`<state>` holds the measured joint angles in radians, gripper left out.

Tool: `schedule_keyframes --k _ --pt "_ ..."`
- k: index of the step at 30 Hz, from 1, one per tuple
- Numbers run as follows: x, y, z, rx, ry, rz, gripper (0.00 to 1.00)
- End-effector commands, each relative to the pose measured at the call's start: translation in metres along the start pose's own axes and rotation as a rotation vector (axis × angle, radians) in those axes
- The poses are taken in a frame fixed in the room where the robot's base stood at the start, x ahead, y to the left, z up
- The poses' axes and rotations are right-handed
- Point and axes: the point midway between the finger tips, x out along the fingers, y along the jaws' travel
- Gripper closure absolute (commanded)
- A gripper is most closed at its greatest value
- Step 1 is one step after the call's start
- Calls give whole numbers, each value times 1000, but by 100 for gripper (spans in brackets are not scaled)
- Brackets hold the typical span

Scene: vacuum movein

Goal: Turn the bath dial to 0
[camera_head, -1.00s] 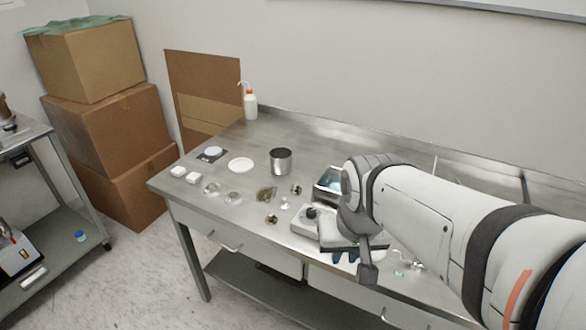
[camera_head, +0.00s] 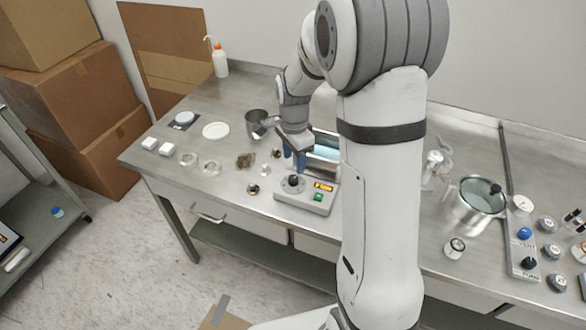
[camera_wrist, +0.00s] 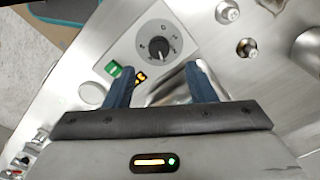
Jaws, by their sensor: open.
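The bath control box (camera_head: 306,195) stands on the steel bench, with a black dial (camera_head: 293,181), an orange display (camera_head: 323,187) and a green button (camera_head: 318,197). The open bath basin (camera_head: 325,150) is behind it, partly hidden by my arm. My gripper (camera_head: 294,160) is just above and behind the dial, pointing down. In the wrist view its blue fingers (camera_wrist: 160,68) are apart and empty, with the dial beyond them, apart from it.
A metal beaker (camera_head: 257,121) and several small dishes stand left of the bath. A white plate (camera_head: 216,131) and a wash bottle (camera_head: 219,60) are farther back. A lidded steel pot (camera_head: 476,200) and a panel with blue and black knobs (camera_head: 523,250) are at right.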

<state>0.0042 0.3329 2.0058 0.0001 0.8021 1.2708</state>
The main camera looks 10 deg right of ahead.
Motion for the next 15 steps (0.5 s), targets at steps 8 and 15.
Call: schedule_keyframes --k 8,15 --pt "44 1 3 -7 -1 5 50" --pt "65 0 3 -9 0 2 50"
